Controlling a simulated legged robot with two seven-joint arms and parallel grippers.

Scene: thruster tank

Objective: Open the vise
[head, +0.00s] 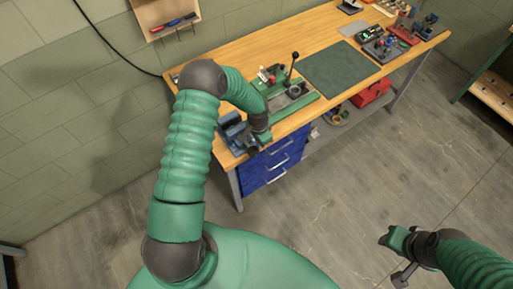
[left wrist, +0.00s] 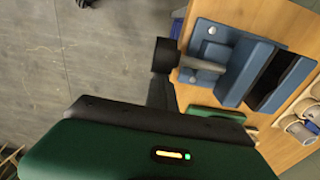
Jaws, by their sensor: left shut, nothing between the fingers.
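The blue vise (head: 234,136) is fixed at the near left corner of the wooden workbench. In the left wrist view the vise (left wrist: 242,62) shows from above, with a dark strip between its blue jaws. A grey screw rod (left wrist: 203,64) sticks out toward the left and ends in a black knob (left wrist: 164,56). My left gripper (head: 262,146) is shut and empty, close beside the vise at the bench's front edge. In the left wrist view its dark fingers (left wrist: 160,93) are mostly hidden by my wrist, near the knob; contact cannot be told. My right gripper (head: 396,254) hangs over the floor, away from the bench.
The workbench (head: 235,50) also bears a green machine with a black-knobbed lever (head: 294,58), a dark green mat (head: 340,69) and several tools at the far end. Blue drawers (head: 270,163) and a red box (head: 371,93) are below. The floor in front is clear.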

